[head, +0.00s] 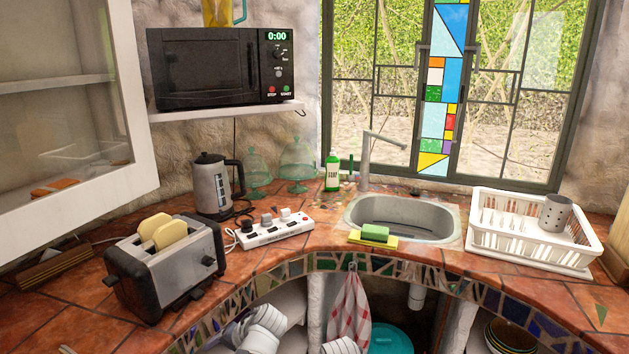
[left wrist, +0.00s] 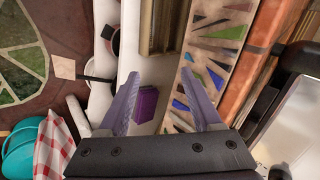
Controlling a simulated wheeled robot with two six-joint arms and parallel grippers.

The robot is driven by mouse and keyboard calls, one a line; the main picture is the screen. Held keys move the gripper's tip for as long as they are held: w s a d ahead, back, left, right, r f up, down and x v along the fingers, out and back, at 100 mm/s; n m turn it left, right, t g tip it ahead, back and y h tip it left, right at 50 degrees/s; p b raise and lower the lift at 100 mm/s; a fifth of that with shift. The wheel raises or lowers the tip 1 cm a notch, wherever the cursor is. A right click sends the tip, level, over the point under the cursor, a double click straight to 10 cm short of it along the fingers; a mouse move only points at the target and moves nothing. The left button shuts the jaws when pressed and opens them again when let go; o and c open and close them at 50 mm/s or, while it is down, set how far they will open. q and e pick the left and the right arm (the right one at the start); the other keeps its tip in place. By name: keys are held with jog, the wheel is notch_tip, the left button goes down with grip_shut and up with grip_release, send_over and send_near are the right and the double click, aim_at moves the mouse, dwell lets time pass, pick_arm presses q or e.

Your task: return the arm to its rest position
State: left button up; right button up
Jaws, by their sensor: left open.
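My left gripper (left wrist: 160,74) shows in the left wrist view, with its two fingers spread apart and nothing held between them. Beyond the fingers is a pale surface with a small purple block-like thing (left wrist: 147,103) on it, which I cannot name. The mosaic edge of the counter (left wrist: 215,60) runs close beside the right finger in that view. Neither gripper can be made out in the head view, and my right gripper shows in no frame.
The counter (head: 75,330) carries a toaster (head: 168,275) with bread, a kettle (head: 212,187), a power strip (head: 275,232), a sink (head: 400,216) and a dish rack (head: 530,232). Below hang a checked towel (head: 349,310) and pipework. A teal container (head: 390,340) stands underneath.

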pick_arm(q)
jog(key=s+d+f+n+g+h, duration=0.2)
jog(key=s+d+f+h, duration=0.4)
jog(key=s+d+h, duration=0.15)
jog(key=s+d+r+m+g+p, duration=0.1)
jog(key=s+d+r+m+p, duration=0.2)
jog(key=s+d+r+p, duration=0.3)
jog(key=d+r+y+p, duration=0.1)
jog(key=d+r+p, duration=0.3)
jog(key=shift+d+r+m, duration=0.3)
jog(key=shift+d+r, duration=0.05)
jog(key=shift+d, duration=0.05)
